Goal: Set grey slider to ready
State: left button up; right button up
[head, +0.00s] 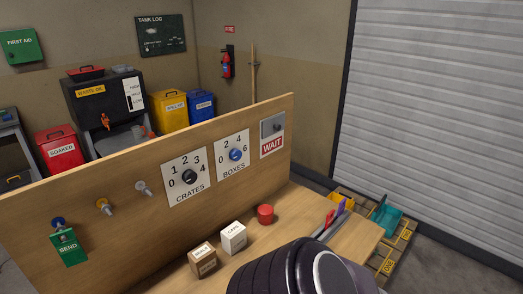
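The grey slider (271,127) is a small grey plate with a dark knob at the right end of the upright wooden panel (120,203). Its white card (272,146) reads WAIT on a red band just below the plate. No part of a gripper shows near the slider. A dark rounded link of one of my arms fills the bottom middle, and I cannot tell which arm it is. The fingers of both grippers are out of view.
Left of the slider are the BOXES dial (235,155), the CRATES dial (189,177), pegs and a green SEND tag (68,247). On the bench stand a brown box (202,261), a white box (233,238) and a red cylinder (265,214).

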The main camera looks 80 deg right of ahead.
aim_at(270, 126)
jog(key=k+l+z, duration=0.5)
jog(key=l, duration=0.25)
jog(key=k, duration=0.5)
